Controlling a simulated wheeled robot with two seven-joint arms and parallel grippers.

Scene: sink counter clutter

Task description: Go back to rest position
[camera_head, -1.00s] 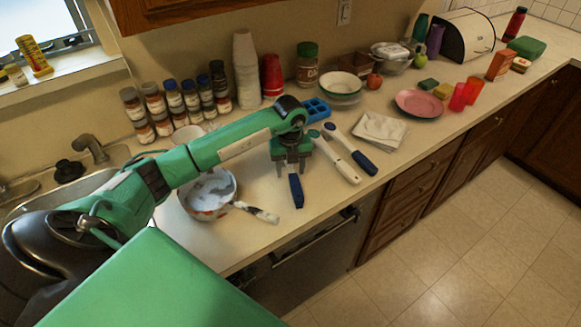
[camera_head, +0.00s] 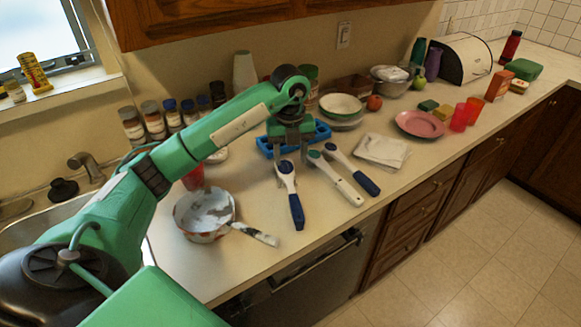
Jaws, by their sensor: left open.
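My left gripper (camera_head: 291,160) comes in from the left on the green arm and points down over the counter (camera_head: 255,235). Its two fingers are apart, with nothing seen held in them. Just below and between the fingers in the picture, a white and blue-handled utensil (camera_head: 294,205) lies on the counter. The gap between fingertips and utensil is hard to judge. Two similar utensils, one with a white handle (camera_head: 347,190) and one with a blue handle (camera_head: 366,183), lie to its right. My right gripper is not in view.
A blue tray (camera_head: 322,133) sits behind the gripper. A bowl-like pan (camera_head: 205,222) with a pale handle stands at the left. Jars (camera_head: 153,118) line the wall, partly behind my arm. A folded cloth (camera_head: 382,150) and pink plate (camera_head: 420,124) are at right. The front counter is mostly clear.

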